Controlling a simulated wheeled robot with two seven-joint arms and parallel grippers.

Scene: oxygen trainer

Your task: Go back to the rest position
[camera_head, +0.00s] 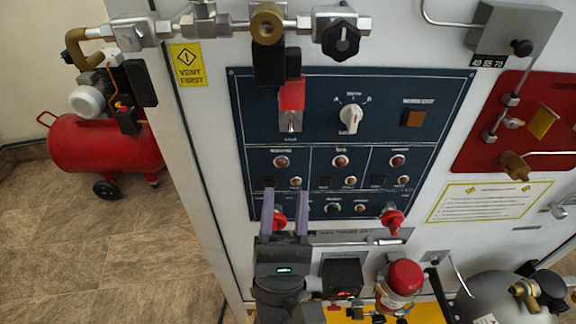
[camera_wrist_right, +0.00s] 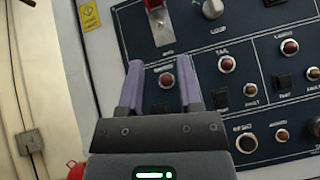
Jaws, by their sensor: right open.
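My right gripper (camera_head: 285,200) comes up from the bottom of the head view with its two purple fingers apart and nothing held between them. It is in front of the lower left part of the dark blue control panel (camera_head: 415,130). A red knob (camera_head: 280,220) shows between the fingers, behind them. In the right wrist view the open fingers (camera_wrist_right: 159,68) point at the panel, with a red indicator lamp (camera_wrist_right: 166,80) seen between them. I cannot tell whether the fingertips touch the panel. My left gripper is not in view.
Pipes with a black valve knob (camera_head: 341,40) run above the panel. A red switch cover (camera_head: 292,95) sits on the panel.

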